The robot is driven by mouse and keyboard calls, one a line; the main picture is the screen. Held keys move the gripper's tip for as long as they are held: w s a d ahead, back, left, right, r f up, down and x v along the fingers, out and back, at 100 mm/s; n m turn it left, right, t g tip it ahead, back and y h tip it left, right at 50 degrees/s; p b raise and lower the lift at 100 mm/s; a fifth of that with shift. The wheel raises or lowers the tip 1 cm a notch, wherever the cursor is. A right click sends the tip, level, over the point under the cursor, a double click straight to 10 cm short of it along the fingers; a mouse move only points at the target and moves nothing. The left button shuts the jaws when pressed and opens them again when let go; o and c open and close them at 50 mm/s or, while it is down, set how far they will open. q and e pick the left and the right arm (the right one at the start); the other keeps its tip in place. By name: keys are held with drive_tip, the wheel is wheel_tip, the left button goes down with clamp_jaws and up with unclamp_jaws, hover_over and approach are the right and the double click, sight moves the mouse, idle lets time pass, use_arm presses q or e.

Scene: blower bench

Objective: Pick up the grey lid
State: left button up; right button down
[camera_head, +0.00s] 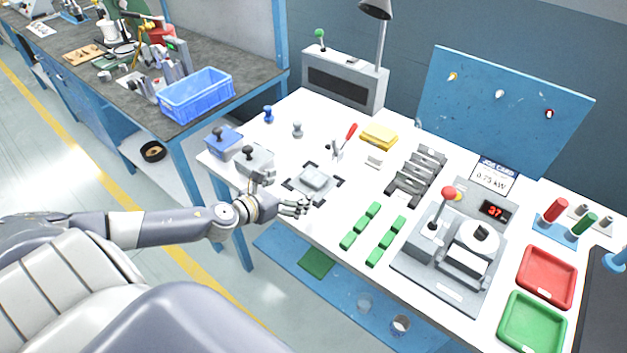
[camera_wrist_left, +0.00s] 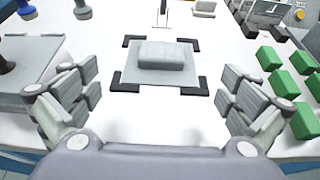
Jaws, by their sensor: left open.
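The grey lid (camera_head: 312,182) is a flat, pale grey plate with a raised block on top. It lies on the white bench between black corner brackets, near the front edge. In the left wrist view the lid (camera_wrist_left: 160,77) is ahead of the fingers, with its raised block (camera_wrist_left: 166,55) in the middle. My left gripper (camera_head: 303,206) is open and empty, just short of the lid on its near side. In the wrist view the fingers of the left gripper (camera_wrist_left: 158,98) are spread wide to either side, apart from the lid. My right gripper is not in view.
A grey box with a black knob (camera_head: 258,160) stands close left of the lid. Several green blocks (camera_head: 374,210) lie to the right. A grey machine with a red-knobbed lever (camera_head: 412,263) stands farther right. Bare white bench lies just in front of the lid.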

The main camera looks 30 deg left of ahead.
sight(312, 178)
use_arm(q)
drive_tip(key=x, duration=0.3)
drive_tip(key=shift+w, duration=0.15)
drive_tip(key=shift+w+d+p, duration=0.1)
drive_tip(key=shift+w+p, duration=0.3)
drive_tip(key=shift+w, duration=0.1)
drive_tip(key=shift+x, duration=2.2)
drive_tip(key=shift+d, duration=0.1)
drive_tip(key=shift+s, duration=0.1)
drive_tip(key=shift+c, duration=0.6)
drive_tip(key=c, duration=0.6)
